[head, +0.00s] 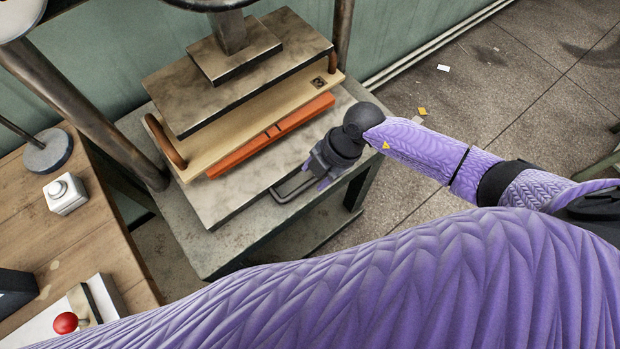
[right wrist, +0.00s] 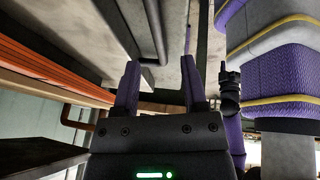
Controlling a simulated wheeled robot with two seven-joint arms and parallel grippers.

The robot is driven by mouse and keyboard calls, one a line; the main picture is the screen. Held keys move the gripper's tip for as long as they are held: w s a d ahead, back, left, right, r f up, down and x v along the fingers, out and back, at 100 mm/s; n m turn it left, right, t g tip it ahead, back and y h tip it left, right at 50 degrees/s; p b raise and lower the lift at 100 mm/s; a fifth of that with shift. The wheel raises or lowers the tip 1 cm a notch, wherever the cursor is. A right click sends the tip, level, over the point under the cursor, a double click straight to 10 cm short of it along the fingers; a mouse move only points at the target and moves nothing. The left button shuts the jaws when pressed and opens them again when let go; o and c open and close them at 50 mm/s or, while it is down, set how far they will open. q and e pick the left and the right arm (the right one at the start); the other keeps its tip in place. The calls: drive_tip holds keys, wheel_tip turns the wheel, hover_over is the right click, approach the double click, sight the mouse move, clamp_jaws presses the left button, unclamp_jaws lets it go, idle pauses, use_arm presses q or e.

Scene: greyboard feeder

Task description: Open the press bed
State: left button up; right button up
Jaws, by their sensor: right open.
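The press bed (head: 225,192) is a grey metal plate at the bottom of the press, with a dark loop handle (head: 279,197) on its front edge. My right gripper (head: 314,174) is at the right end of this handle, open, with its purple fingers pointing down toward it. In the right wrist view the two fingers (right wrist: 160,85) stand apart, and the dark handle bar (right wrist: 153,35) shows beyond them. I cannot tell whether the bar lies between the fingers. My left gripper is not in view.
A light wooden board (head: 225,130) with a copper handle and an orange strip (head: 272,134) sit above the bed, under the upper plate (head: 230,85). A wooden table (head: 25,215) with a red-knobbed device (head: 65,322) stands left. Floor (head: 440,110) at right is mostly clear.

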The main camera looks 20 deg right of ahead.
sight(306, 185)
drive_tip(key=b+x, duration=0.1)
drive_tip(key=x, duration=0.3)
drive_tip(key=shift+r, duration=0.1)
clamp_jaws()
idle(1.3)
